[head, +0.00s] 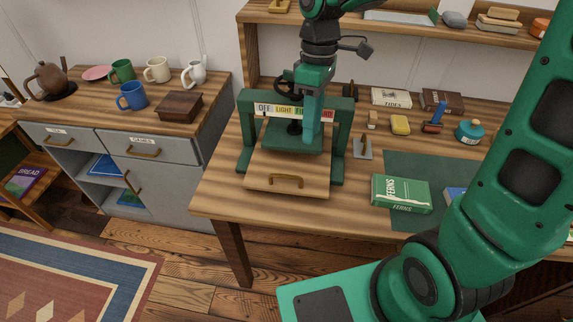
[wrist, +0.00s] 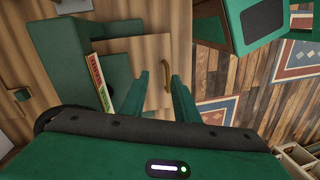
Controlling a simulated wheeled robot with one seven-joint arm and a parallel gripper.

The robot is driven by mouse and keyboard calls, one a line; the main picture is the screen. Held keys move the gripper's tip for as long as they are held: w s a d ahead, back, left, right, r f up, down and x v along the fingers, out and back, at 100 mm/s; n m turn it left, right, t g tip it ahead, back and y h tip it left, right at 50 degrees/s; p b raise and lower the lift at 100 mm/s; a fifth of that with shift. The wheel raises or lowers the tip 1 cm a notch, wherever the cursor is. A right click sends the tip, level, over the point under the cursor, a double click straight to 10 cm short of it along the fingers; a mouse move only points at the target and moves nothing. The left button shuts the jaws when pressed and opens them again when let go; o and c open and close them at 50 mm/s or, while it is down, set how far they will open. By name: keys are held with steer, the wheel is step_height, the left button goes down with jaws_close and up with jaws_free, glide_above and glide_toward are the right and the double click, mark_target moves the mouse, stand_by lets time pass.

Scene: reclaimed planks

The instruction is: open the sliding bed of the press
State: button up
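The press (head: 246,130) is a green frame on the wooden table, with a label strip (head: 285,111) across its top bar. Its wooden sliding bed (head: 262,169) lies low in the frame, front end toward me, with a brass handle (head: 286,181) on that end. My gripper (head: 309,140) points down over the press, in front of the label strip and hiding part of it. In the wrist view my gripper (wrist: 159,80) has its two fingers apart with nothing held. The brass handle (wrist: 166,76) appears beyond the fingertips, near the right finger; contact is not visible.
A green book (head: 401,193) lies on a dark mat right of the press. A grey metal piece (head: 362,148), a yellow block (head: 400,125) and a blue-handled tool (head: 434,118) lie behind it. A shelf (head: 390,29) runs above. The floor in front is clear.

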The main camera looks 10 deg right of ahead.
steer(key=a+f+n, duration=0.1)
steer(key=a+n, duration=0.2)
steer(key=a, duration=0.2)
steer(key=f, duration=0.7)
steer(key=s+a+f, duration=0.1)
steer(key=f, duration=0.2)
steer(key=shift+f, duration=0.2)
steer(key=shift+c, duration=0.7)
jaws_close()
